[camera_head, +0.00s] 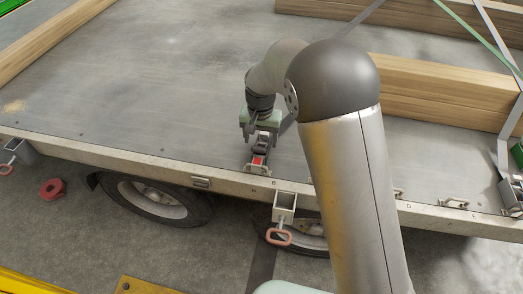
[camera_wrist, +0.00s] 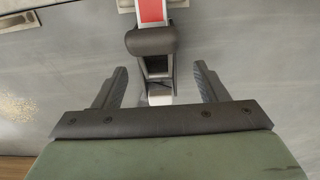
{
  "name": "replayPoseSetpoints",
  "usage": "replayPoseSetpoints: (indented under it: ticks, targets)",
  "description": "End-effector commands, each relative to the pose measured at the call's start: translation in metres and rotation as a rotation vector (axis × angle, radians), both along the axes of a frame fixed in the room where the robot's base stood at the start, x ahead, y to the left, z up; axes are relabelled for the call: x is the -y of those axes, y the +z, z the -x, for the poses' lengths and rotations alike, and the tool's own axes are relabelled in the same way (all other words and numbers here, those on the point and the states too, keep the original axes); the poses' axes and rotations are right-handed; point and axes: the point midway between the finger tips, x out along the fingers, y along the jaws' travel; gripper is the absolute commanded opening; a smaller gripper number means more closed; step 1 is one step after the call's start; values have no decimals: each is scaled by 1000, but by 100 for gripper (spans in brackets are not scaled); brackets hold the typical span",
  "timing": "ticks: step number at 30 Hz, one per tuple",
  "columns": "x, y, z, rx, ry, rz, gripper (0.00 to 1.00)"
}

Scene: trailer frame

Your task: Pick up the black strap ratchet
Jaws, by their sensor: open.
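The black strap ratchet (camera_wrist: 151,41) lies on the trailer bed. In the wrist view it has a dark rounded handle, a red panel at the top and a metal frame below. In the head view the ratchet (camera_head: 259,158) is near the bed's front edge, partly hidden under my gripper. My gripper (camera_wrist: 161,86) is open, with one finger on each side of the ratchet's lower metal part and clear gaps to both. In the head view my gripper (camera_head: 259,134) is above the ratchet; whether it touches cannot be told.
Wooden beams (camera_head: 440,90) lie on the bed at the right, with straps over them. The bed's metal edge rail (camera_head: 200,182) runs along the front. A red-handled bracket (camera_head: 283,205) hangs below it.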

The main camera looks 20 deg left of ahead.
Motion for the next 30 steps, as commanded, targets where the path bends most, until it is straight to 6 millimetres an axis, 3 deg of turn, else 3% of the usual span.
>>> replayPoseSetpoints:
  ticks: [9,18,24,30]
  targets:
    - [4,-44,1,-2,1,2,66]
    - [3,-48,1,-1,0,1,66]
    - [3,-48,1,-1,0,1,11]
    - [3,-47,0,0,0,0,8]
